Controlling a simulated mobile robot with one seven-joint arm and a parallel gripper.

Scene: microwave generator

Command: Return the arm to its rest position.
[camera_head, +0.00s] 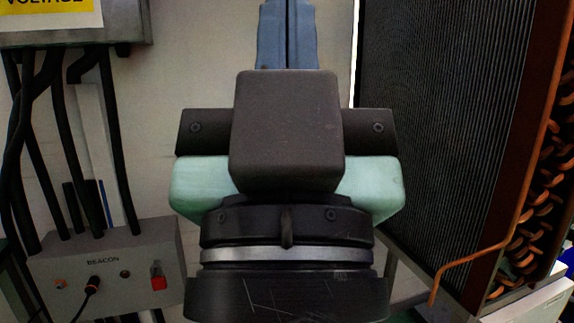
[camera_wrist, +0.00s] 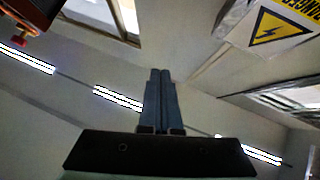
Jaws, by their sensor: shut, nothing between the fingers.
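My gripper (camera_head: 287,35) points up in the middle of the head view, with its blue-grey fingers together and the dark wrist housing below them. In the wrist view my gripper (camera_wrist: 160,75) shows its two fingers side by side, touching and empty, against the ceiling. The fingers touch nothing else in either view.
A grey BEACON box (camera_head: 105,272) with a red switch stands at lower left, with black cables (camera_head: 60,140) above it. A yellow voltage sign (camera_head: 45,15) is at upper left. A large finned radiator (camera_head: 440,120) with copper pipes (camera_head: 540,210) fills the right side. Ceiling lights (camera_wrist: 118,98) show in the wrist view.

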